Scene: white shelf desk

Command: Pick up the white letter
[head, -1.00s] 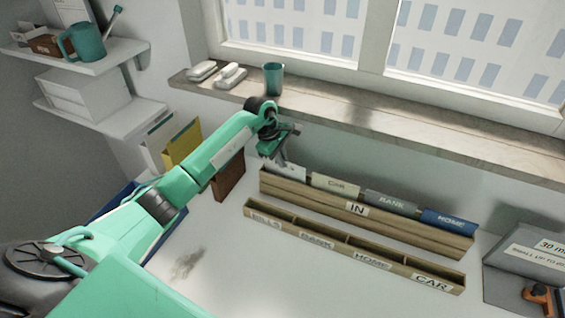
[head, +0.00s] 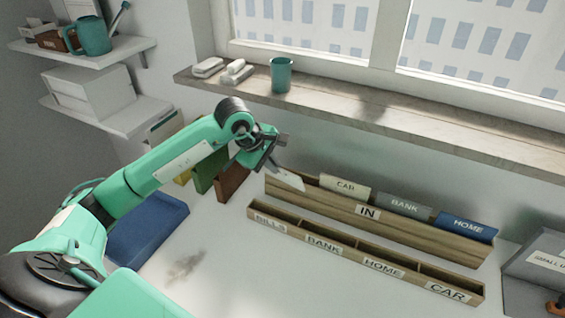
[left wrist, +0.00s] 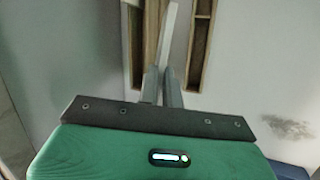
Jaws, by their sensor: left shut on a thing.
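The white letter (head: 291,180) is held tilted at the left end of the wooden IN holder (head: 330,202). My left gripper (head: 273,163) is shut on its upper edge; the letter appears raised, but I cannot tell if its lower edge clears the holder. In the left wrist view the letter (left wrist: 168,38) shows edge-on as a thin white strip between the fingers (left wrist: 163,85). The CAR (head: 345,185), BANK (head: 404,205) and HOME (head: 466,226) letters stand in the IN holder. My right gripper is not in view.
A lower wooden sorter (head: 362,259), labelled BILLS, BANK, HOME and CAR, stands in front. Upright folders (head: 232,182) and a blue tray (head: 148,232) are left. The windowsill (head: 400,124) with a teal cup (head: 281,75) runs behind. A grey box (head: 535,268) stands right.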

